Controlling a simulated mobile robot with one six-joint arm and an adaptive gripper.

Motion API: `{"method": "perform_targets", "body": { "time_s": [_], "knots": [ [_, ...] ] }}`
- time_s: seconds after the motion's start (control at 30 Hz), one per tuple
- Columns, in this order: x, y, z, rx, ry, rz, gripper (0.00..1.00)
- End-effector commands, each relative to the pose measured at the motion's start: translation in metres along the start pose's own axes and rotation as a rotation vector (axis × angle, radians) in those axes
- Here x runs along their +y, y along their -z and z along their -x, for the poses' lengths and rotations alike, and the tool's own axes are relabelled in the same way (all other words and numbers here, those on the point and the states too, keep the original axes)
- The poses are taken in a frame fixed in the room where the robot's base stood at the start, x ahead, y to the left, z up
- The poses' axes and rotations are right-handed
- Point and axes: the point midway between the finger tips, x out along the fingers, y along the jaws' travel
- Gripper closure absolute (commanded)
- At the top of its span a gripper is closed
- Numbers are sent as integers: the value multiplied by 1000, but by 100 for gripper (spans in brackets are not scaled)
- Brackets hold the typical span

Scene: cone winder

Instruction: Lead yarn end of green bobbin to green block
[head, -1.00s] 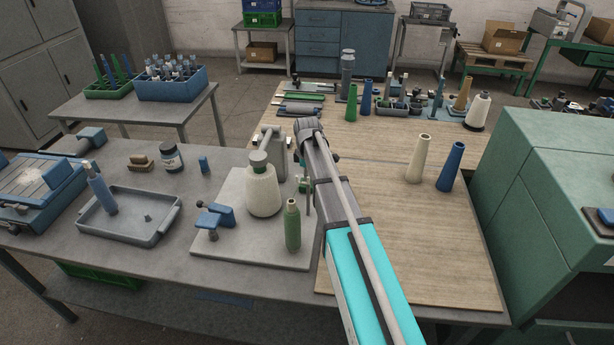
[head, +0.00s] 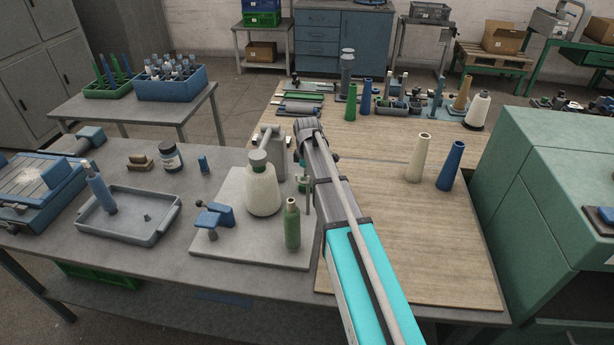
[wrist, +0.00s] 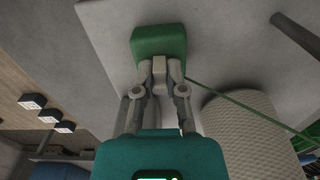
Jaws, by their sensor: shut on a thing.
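The green bobbin (head: 292,225) stands upright at the front right of the pale board (head: 235,250) on the grey table. In the wrist view, my gripper (wrist: 160,75) is shut on the yarn end, with a small pale piece between its fingertips. The green yarn (wrist: 245,104) runs taut from the fingertips to the lower right. The green block (wrist: 158,40) is just beyond the fingertips; whether they touch cannot be told. In the head view, my arm hides most of the gripper.
A large cream yarn cone (head: 263,190) stands left of my arm, and its textured side (wrist: 250,130) is close on the right in the wrist view. A blue clamp-like part (head: 214,215) lies at left on the board. A thin post (head: 307,195) stands near the bobbin.

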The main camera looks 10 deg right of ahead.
Motion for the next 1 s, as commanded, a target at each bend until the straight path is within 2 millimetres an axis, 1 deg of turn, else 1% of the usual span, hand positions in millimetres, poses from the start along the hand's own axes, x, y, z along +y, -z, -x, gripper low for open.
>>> {"method": "perform_targets", "body": {
  "time_s": [0.9, 0.93, 1.0],
  "knots": [
    [0, 0, -2, 0, 0, 0, 99],
    [0, 0, -2, 0, 0, 0, 79],
    [0, 0, -2, 0, 0, 0, 66]
  ]
}}
